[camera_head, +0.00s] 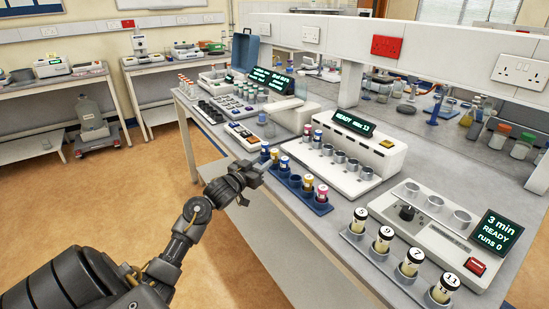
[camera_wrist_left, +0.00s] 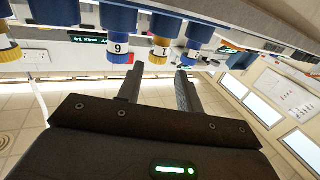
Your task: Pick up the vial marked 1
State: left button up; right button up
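A blue rack (camera_head: 291,184) holds several small vials with coloured bands. The yellow-banded vial (camera_head: 274,155), second from the rack's far end, seems to be the one marked 1; its mark is unreadable in the head view. In the left wrist view, which looks upside down, a gold-banded vial (camera_wrist_left: 161,47) bears a mark like 1, between a blue-banded vial marked 9 (camera_wrist_left: 118,49) and another blue-banded vial (camera_wrist_left: 192,48). My left gripper (camera_head: 256,168) is open and empty beside the rack's far end. Its two fingers (camera_wrist_left: 157,85) point towards the gold-banded vial, apart from it. My right gripper is out of view.
A white machine (camera_head: 335,177) with several wells stands behind the rack. To the right are black-and-white-capped vials (camera_head: 384,238) in a grey holder and a timer device (camera_head: 430,235). A small flat device (camera_head: 243,134) lies left of the rack. The floor in front is clear.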

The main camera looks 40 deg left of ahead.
aim_at(274, 150)
pick_arm(q)
jog(key=w, duration=0.2)
jog(key=shift+w+f, duration=0.1)
jog(key=shift+w, duration=0.2)
jog(key=shift+w+a, duration=0.15)
jog(key=shift+w, duration=0.05)
jog(key=w+p, duration=0.1)
jog(key=w, duration=0.4)
jog(key=shift+s, duration=0.1)
jog(key=c, duration=0.7)
jog(key=shift+r, duration=0.2)
jog(key=shift+r, duration=0.2)
notch_tip(274, 150, up, 2)
jog(key=shift+r+b, duration=0.1)
jog(key=shift+b, duration=0.2)
jog(key=s+d+r, duration=0.1)
jog(key=s+r, duration=0.2)
jog(key=s, duration=0.1)
jog(key=s+d+r, duration=0.2)
jog(key=s+r, duration=0.1)
jog(key=s, duration=0.1)
jog(key=s+d+r, duration=0.2)
jog(key=s+r, duration=0.2)
jog(key=s, duration=0.1)
jog(key=shift+d+r, duration=0.1)
